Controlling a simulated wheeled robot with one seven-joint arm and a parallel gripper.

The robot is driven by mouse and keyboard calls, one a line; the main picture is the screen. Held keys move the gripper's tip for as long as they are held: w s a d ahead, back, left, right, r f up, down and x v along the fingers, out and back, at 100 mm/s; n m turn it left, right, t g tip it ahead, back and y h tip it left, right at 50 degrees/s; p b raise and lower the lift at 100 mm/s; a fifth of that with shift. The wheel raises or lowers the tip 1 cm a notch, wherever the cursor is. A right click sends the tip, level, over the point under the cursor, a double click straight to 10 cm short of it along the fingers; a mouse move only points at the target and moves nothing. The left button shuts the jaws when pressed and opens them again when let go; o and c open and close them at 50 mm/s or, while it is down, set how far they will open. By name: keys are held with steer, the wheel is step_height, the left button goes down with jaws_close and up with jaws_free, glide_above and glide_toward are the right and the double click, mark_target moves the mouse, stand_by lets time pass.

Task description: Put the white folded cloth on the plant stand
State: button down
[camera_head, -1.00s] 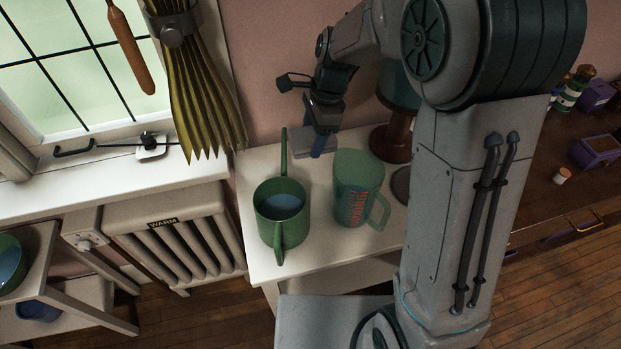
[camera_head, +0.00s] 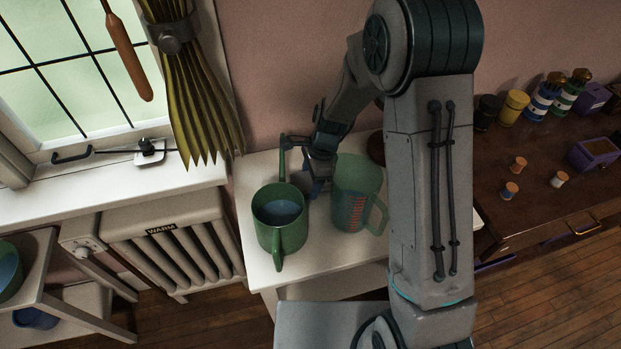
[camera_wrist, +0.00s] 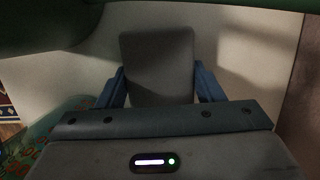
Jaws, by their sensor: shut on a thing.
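My gripper (camera_head: 318,182) is low over the white side table (camera_head: 330,262), between a green pot and a clear green jug. In the wrist view its two blue fingers (camera_wrist: 161,88) are shut on the white folded cloth (camera_wrist: 158,62), which looks grey in shadow. The cloth is flat and rectangular and just above or on the pale tabletop; I cannot tell which. In the head view the cloth is mostly hidden by the gripper. I cannot tell for certain which piece of furniture is the plant stand.
The green pot (camera_head: 281,225) stands close left of my gripper, the green jug (camera_head: 357,190) close right. A radiator (camera_head: 170,240) and a low white shelf (camera_head: 60,290) are at left. A brown sideboard (camera_head: 545,205) with jars and corks is at right.

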steer(key=shift+c, duration=1.9)
jaws_free()
steer(key=shift+f, duration=0.15)
